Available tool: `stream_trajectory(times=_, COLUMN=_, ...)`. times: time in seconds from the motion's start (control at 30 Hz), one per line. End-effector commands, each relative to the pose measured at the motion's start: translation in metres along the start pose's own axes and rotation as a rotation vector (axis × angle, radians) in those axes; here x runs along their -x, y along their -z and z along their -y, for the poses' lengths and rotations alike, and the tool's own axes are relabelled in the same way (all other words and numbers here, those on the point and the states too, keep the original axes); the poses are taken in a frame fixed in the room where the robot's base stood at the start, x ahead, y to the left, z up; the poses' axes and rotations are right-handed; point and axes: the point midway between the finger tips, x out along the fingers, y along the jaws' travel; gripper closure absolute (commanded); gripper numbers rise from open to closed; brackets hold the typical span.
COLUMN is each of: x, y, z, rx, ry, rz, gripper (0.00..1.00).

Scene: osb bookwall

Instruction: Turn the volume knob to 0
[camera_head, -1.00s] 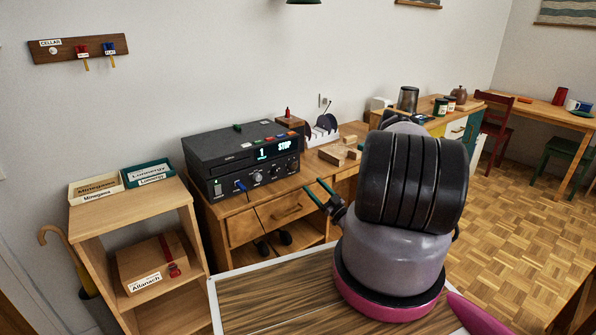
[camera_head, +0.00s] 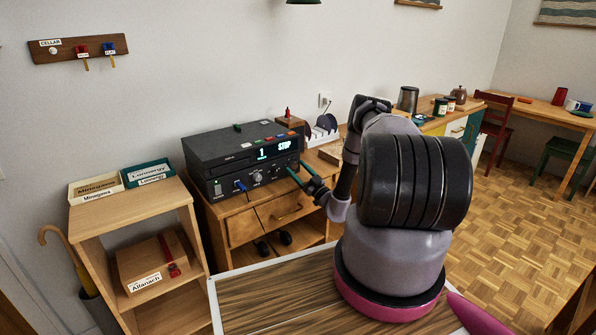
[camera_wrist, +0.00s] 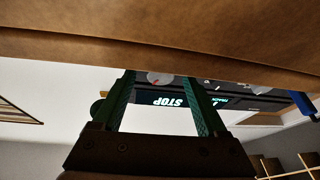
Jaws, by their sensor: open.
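The black player (camera_head: 235,158) stands on the wooden desk, its display reading "1" and "STOP". Its front carries a blue plug (camera_head: 240,185) with a cable and several round knobs, one in the middle (camera_head: 257,178). The labels are too small to tell which is the volume knob. My gripper (camera_head: 299,170), with green fingers, is open at the right end of the front, hiding part of it. In the upside-down wrist view, a pale round knob (camera_wrist: 160,78) shows between the spread fingers (camera_wrist: 163,76); I cannot tell whether they touch it.
The desk's drawer front (camera_head: 270,217) lies below the player. A white rack (camera_head: 320,134) and wooden blocks stand to the right, partly behind my arm. A shelf (camera_head: 140,207) with labelled boxes stands left. A striped tabletop (camera_head: 275,295) is in front.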

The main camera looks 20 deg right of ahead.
Motion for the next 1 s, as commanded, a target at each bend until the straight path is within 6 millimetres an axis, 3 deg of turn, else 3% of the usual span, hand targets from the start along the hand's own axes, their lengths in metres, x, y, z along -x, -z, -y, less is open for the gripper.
stream_trajectory(times=0.03, x=0.0001, y=0.0, z=0.0, rx=0.0, ry=0.0, rz=0.0, gripper=0.29)
stream_trajectory(times=0.2, x=0.0002, y=-0.0001, z=0.0001, rx=0.0, ry=0.0, rz=0.0, gripper=0.94)
stream_trajectory(times=0.23, x=0.0002, y=0.0, z=0.0001, rx=0.0, ry=0.0, rz=0.0, gripper=1.0)
stream_trajectory(times=0.67, x=0.0006, y=0.0, z=-0.0009, rx=0.077, ry=0.032, rz=0.006, gripper=1.0)
stream_trajectory(times=1.0, x=0.0008, y=0.001, z=-0.0036, rx=0.328, ry=0.138, rz=0.024, gripper=1.0)
